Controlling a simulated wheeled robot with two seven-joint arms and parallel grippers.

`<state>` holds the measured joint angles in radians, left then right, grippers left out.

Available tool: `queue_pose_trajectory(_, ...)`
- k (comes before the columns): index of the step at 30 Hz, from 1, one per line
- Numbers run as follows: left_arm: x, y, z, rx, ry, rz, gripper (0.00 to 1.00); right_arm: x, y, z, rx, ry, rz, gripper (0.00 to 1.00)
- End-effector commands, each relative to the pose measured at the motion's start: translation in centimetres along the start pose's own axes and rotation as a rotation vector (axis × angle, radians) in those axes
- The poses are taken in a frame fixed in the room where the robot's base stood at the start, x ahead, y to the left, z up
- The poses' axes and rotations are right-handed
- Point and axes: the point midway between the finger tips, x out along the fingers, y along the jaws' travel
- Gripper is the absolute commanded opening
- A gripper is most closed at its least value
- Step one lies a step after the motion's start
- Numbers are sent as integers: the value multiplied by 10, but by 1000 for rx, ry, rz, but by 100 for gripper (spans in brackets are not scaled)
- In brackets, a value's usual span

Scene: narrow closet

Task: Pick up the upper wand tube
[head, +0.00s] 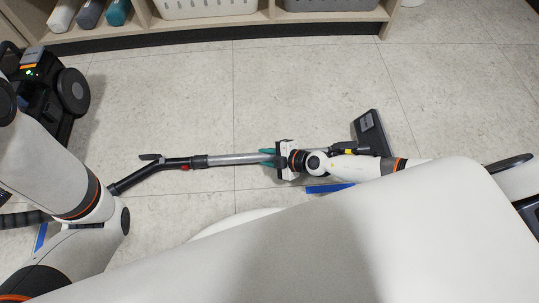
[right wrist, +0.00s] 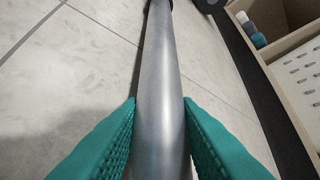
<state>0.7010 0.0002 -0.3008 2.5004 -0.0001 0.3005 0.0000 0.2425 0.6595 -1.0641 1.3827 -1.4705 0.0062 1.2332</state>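The wand tube is a straight grey metal tube (head: 235,159) lying across the floor in the head view, joined at its left to a black bent handle piece (head: 150,178). My right gripper (head: 267,158) is at the tube's right part, with one teal finger on each side. In the right wrist view the tube (right wrist: 160,85) runs up the middle between the teal fingers (right wrist: 160,125). Both fingertips lie close against its sides, and the gripper looks shut on it. My gripper and forearm hide the tube's right stretch. My left gripper is not in view.
A black floor head (head: 372,132) lies to the right of my right gripper. The black vacuum body (head: 45,90) with a green light stands at the left. The tiled floor between is clear.

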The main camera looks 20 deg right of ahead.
Motion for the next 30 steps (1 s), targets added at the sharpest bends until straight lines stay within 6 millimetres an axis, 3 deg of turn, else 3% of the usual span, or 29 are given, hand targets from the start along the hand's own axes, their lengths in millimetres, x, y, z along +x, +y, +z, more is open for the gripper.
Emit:
queue_pose_trajectory(14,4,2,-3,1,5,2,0,-2,-5,4,1,-2,-5,0)
queue_pose_trajectory(23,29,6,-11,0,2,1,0,-17,-23,19,1,-3,-6,0)
queue_pose_trajectory(30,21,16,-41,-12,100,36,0,-38,-49,41,0,-3,-6,0)
